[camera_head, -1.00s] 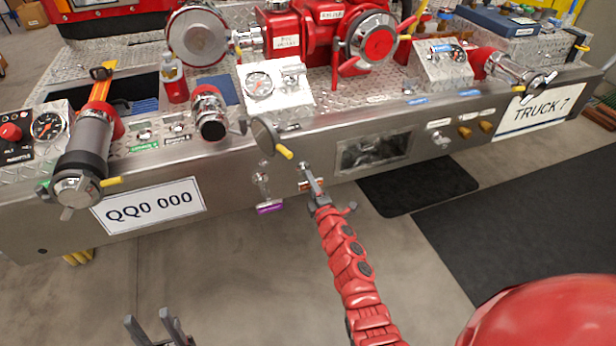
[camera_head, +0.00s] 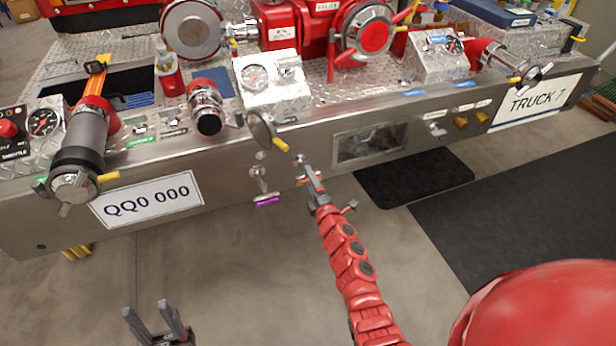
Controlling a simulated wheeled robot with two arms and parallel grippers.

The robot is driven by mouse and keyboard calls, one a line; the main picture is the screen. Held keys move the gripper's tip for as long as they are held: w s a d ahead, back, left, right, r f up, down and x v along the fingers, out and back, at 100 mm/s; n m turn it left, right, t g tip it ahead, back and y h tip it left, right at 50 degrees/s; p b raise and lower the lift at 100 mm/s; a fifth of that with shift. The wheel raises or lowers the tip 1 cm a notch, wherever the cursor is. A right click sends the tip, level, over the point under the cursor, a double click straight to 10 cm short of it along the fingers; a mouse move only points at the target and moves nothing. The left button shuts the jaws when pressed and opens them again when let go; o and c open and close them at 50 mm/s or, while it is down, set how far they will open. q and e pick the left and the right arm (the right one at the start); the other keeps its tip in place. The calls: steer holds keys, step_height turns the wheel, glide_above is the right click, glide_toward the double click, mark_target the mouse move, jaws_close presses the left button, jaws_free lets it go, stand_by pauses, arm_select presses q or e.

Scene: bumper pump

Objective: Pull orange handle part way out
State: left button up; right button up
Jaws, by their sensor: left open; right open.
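The orange handle (camera_head: 302,180) hangs on the front face of the bumper, just right of the purple handle (camera_head: 266,200). My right gripper (camera_head: 310,172) is open, with its fingers in front of the orange handle and pointing toward the bumper. The fingers hide part of the handle, and I cannot tell whether they touch it or stand around it. My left gripper (camera_head: 155,316) is open and empty, low over the concrete floor and away from the bumper.
The steel bumper (camera_head: 225,165) runs across the view, with a white plate (camera_head: 147,200) at left. The floor below is clear; dark mats (camera_head: 530,210) lie at right.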

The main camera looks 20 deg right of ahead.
steer(key=s, duration=1.5)
steer(key=shift+s+d, duration=0.25)
steer(key=shift+s, duration=0.15)
